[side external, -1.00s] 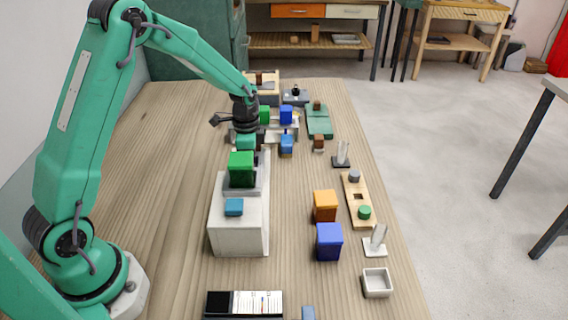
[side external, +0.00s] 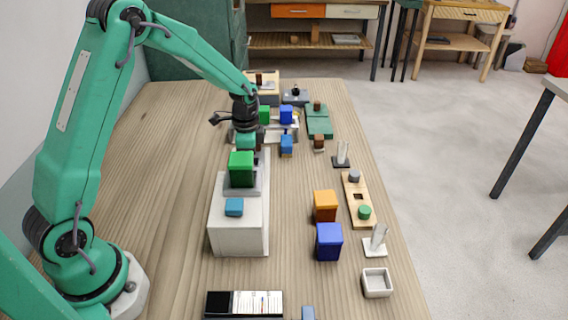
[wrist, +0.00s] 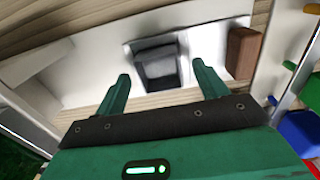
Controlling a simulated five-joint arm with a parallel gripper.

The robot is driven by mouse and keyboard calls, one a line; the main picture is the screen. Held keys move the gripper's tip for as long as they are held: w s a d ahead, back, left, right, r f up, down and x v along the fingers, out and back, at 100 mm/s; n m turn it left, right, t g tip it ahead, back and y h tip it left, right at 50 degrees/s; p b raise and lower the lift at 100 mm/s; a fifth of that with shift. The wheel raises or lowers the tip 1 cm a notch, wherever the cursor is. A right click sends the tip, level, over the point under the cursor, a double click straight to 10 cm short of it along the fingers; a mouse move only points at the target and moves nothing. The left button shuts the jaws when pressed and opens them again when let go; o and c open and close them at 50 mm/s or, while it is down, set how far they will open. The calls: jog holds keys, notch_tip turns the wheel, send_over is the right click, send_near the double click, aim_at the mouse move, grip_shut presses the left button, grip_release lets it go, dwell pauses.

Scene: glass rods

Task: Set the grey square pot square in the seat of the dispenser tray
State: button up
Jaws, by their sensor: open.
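In the wrist view the grey square pot (wrist: 158,66) sits in a square recess of the pale dispenser tray (wrist: 208,44). It looks slightly turned against the recess edges; whether it lies flat on the bottom I cannot tell. My gripper (wrist: 163,80) is open, its two green fingers apart on the left and right near side of the pot, not touching it. In the side view my gripper (side external: 246,143) points down at the far part of the table, and the pot is hidden there.
A brown block (wrist: 242,52) stands right of the pot. Closer in the side view, a green block (side external: 241,168) stands on a white box (side external: 238,232). Orange (side external: 325,205) and blue (side external: 328,241) blocks and a small pale dish (side external: 377,283) stand at right. The left table is clear.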

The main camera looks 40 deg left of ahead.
notch_tip(320, 180, up, 7)
jog(key=shift+r, duration=0.2)
dwell(0.3)
jog(key=s+d+r+n+t, duration=0.3)
jog(key=s+d+r+n, duration=0.1)
jog(key=s+r, duration=0.75)
jog(key=s+d+r+n+t, duration=0.1)
jog(key=s+n, duration=0.1)
jog(key=s, duration=0.4)
jog(key=s+d+r+n+t, duration=0.1)
jog(key=s+d+r+n, duration=0.1)
jog(key=s, duration=0.4)
jog(key=shift+n+t, duration=0.3)
jog(key=shift+n, duration=0.2)
jog(key=shift+r, duration=0.1)
dwell(0.3)
